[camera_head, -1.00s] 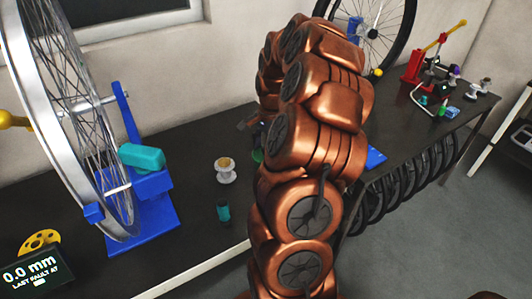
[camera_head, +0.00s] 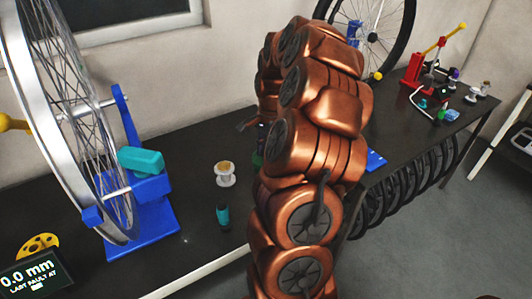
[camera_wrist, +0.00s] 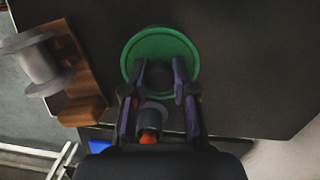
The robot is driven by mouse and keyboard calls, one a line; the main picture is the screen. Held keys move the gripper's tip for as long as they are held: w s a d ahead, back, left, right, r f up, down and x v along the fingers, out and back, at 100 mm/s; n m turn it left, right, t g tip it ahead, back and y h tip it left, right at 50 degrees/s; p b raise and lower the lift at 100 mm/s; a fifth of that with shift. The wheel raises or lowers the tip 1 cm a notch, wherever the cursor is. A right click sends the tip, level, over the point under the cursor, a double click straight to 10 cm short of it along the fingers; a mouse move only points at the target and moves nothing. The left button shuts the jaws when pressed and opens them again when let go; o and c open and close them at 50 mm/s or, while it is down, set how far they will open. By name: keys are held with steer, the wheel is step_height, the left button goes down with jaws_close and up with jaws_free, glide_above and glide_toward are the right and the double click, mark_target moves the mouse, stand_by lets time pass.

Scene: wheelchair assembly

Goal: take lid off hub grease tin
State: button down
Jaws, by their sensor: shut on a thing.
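In the wrist view a round green lid (camera_wrist: 133,58) with a dark raised centre lies ahead of my gripper (camera_wrist: 162,78). My two fingers are closed on either side of the dark centre, over the green disc. The disc hides whatever is beneath it, so I cannot tell whether it sits on the tin or is apart from it. In the head view my copper arm hides the gripper's tips and nearly all of the tin.
A grey spool-shaped part (camera_wrist: 38,66) and a brown block (camera_wrist: 82,85) are left of the lid. In the head view, a white hub (camera_head: 225,178), a dark teal-banded bottle (camera_head: 223,216) and a blue wheel stand (camera_head: 145,225) occupy the bench. Bare bench lies between them.

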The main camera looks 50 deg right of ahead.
step_height(320, 180, up, 2)
steer(key=shift+r+b, duration=0.2)
steer(key=shift+b, duration=0.15)
steer(key=s+d+r+b, duration=0.1)
steer(key=s+d, duration=0.3)
steer(key=s, duration=0.2)
steer(key=s+d+r+b, duration=0.1)
steer(key=s+d, duration=0.4)
steer(key=s, duration=0.2)
steer(key=shift+s, duration=0.2)
